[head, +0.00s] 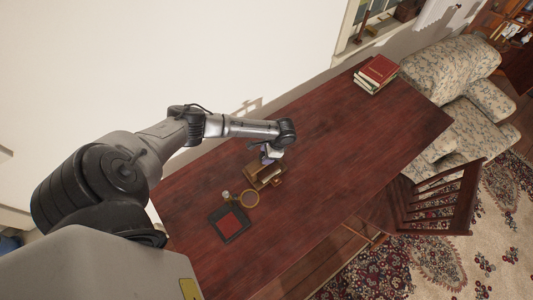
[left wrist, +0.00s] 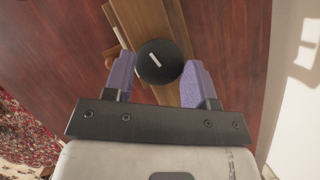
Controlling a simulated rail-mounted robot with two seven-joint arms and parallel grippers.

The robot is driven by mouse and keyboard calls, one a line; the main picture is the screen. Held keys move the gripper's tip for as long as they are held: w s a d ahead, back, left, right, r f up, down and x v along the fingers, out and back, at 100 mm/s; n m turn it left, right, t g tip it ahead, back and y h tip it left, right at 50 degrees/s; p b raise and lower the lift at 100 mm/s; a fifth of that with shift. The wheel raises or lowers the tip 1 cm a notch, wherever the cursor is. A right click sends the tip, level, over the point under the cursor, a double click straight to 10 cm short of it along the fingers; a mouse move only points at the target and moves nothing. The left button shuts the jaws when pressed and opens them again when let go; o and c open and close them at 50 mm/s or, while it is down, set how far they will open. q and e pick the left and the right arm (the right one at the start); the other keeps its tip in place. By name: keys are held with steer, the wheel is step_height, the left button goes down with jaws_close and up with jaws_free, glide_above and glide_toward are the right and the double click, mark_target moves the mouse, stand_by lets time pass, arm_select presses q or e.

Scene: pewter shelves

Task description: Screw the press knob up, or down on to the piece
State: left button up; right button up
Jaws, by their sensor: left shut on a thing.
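The wooden press (head: 262,180) stands on the dark red table, below my left gripper (head: 268,157) in the head view. In the left wrist view the press's light wood (left wrist: 152,25) runs under the fingers. The round black press knob (left wrist: 158,62) with a white mark on its top sits between the purple fingers of my left gripper (left wrist: 160,82). The left gripper is shut on the knob. The knob's screw and any piece under it are hidden. My right gripper is not in view.
Next to the press lie a round brass-coloured ring (head: 249,206), a small bottle-like item (head: 227,196) and a black-edged red pad (head: 231,223). Stacked books (head: 376,75) lie at the table's far end. A wooden chair (head: 440,205) stands at the right edge. The table (head: 350,140) between is clear.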

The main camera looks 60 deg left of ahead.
arm_select(q)
steer(key=o, duration=0.9)
steer(key=shift+r, duration=0.1)
steer(key=shift+b+v, duration=0.6)
steer(key=shift+v, duration=6.25)
